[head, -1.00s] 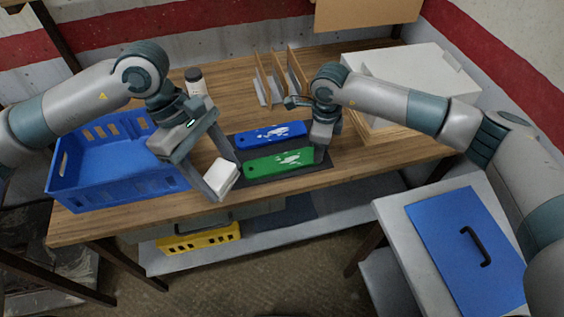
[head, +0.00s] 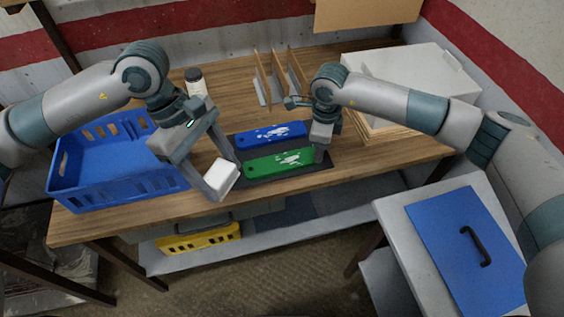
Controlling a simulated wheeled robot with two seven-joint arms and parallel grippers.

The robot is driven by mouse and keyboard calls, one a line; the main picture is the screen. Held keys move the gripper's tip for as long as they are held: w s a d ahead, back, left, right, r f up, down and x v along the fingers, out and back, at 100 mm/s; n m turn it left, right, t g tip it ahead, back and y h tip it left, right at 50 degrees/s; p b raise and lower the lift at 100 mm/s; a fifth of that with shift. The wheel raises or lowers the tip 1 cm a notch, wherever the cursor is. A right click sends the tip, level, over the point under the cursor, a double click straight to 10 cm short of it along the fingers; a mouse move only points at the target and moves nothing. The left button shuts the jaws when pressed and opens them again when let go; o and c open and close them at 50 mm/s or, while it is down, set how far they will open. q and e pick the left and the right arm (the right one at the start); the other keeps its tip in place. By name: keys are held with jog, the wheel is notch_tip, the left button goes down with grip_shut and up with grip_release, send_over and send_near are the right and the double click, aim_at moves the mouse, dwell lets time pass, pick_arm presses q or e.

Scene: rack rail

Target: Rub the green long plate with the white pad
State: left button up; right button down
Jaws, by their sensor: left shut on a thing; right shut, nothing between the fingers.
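The green long plate (head: 265,164) lies on a dark mat (head: 318,180) on the wooden table, with white smears on its right half. A blue long plate (head: 258,137) with similar white smears lies just behind it. My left gripper (head: 223,177) is shut on the white pad (head: 222,177) and holds it near the left end of the green plate, apart from the smears. My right gripper (head: 318,154) is shut and empty at the right end of the green plate; whether it touches the plate is hard to tell.
A blue crate (head: 107,195) stands on the left of the table, with a dark-capped bottle (head: 195,82) behind. A wooden rack (head: 274,78) stands at the back and a white box (head: 425,70) at back right. A side table (head: 391,213) holds a blue lid-like panel (head: 450,262).

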pick_arm(q)
jog(key=shift+f+b, duration=0.35)
jog(key=shift+f, duration=0.05)
pick_arm(e)
jog(key=shift+f, duration=0.45)
jog(key=shift+r, duration=0.1)
pick_arm(q)
jog(key=shift+r+p, duration=0.65)
jog(key=shift+r, duration=0.05)
pick_arm(e)
jog(key=shift+r, duration=2.95)
pick_arm(q)
jog(key=shift+f, duration=0.1)
pick_arm(e)
jog(key=shift+r, duration=0.15)
